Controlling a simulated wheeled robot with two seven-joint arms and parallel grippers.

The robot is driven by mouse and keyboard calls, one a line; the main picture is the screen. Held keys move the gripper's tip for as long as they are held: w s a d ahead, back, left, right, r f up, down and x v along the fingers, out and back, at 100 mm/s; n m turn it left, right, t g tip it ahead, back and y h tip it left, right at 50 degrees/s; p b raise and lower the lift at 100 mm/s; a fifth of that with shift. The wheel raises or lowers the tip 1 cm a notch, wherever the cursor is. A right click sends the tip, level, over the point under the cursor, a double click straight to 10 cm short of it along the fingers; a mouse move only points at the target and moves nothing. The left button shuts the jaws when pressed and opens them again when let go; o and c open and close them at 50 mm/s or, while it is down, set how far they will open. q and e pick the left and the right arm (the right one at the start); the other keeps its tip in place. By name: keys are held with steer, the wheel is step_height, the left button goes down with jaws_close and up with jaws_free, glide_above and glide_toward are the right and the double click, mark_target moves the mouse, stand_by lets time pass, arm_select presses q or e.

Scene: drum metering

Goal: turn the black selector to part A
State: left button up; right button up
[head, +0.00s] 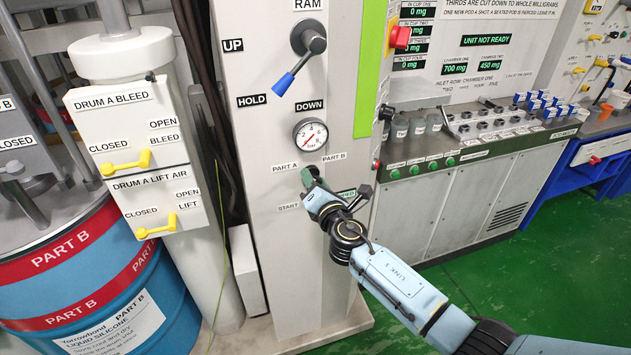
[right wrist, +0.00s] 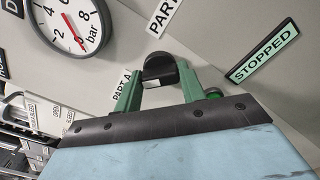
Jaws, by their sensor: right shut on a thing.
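The black selector (head: 308,176) is on the grey ram panel, just below and between the PART A label (head: 285,167) and the PART B label (head: 334,157). My right gripper (head: 314,187) is at the panel, shut on the selector. In the right wrist view the black knob (right wrist: 160,68) sits between the two green fingers, with a small white mark on it. The PART A label (right wrist: 122,84) is partly hidden behind one finger. Which label the selector points to I cannot tell for sure. My left gripper is not in view.
A pressure gauge (head: 310,135) and a blue-handled ram lever (head: 296,70) are above the selector. Drum valves with yellow handles (head: 127,163) are on the left.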

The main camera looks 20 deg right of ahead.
stand_by(0.3)
steer(key=o, duration=1)
steer(key=shift+s, duration=0.1)
steer(key=s, duration=1.3)
steer(key=shift+s+d+p, duration=0.1)
steer(key=shift+d+p, duration=0.2)
